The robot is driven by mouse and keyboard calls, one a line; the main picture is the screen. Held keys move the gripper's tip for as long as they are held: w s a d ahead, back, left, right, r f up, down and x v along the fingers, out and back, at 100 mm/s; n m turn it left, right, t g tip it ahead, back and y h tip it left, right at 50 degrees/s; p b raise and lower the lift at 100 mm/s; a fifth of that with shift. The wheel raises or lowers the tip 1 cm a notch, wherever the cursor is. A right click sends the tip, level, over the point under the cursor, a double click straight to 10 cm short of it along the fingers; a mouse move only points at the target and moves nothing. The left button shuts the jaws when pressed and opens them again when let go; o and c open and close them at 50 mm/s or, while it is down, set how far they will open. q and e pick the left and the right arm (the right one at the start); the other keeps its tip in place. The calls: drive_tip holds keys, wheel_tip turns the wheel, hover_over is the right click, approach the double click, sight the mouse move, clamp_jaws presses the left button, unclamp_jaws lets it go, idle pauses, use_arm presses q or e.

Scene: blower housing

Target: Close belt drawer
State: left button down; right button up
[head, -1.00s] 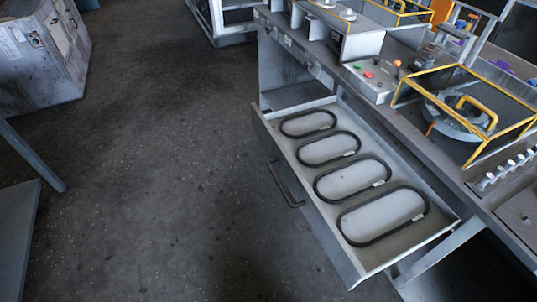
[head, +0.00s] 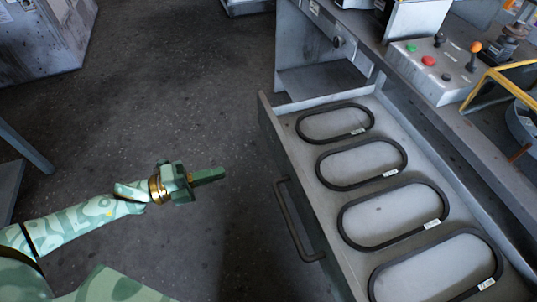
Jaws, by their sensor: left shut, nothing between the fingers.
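The belt drawer (head: 268,128) is grey and stands pulled out from under the workbench. Several black oval belts with small white tags lie in a row on its floor, such as the farthest belt (head: 335,123). A dark bar handle (head: 296,222) is on the drawer's front face. My left gripper (head: 222,173) is shut and empty, to the left of the handle and apart from it, with its fingers pointing right toward the drawer. My right gripper is not in view. The nearest end of the drawer is cut off by the frame's bottom edge.
The workbench (head: 470,120) runs along the right. It carries a control box (head: 435,68) with green and red buttons and a yellow frame (head: 500,75). A grey cabinet (head: 45,40) stands at the upper left. The floor (head: 170,90) between is clear.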

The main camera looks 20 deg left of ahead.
sight(279, 156)
use_arm(q)
drive_tip(key=b+x, duration=0.2)
drive_tip(key=x, duration=1)
drive_tip(key=shift+w+f+b, duration=0.15)
drive_tip(key=shift+w+b, duration=0.1)
drive_tip(key=shift+b, duration=0.05)
drive_tip(key=shift+w+d, duration=0.3)
drive_tip(key=shift+d, duration=0.15)
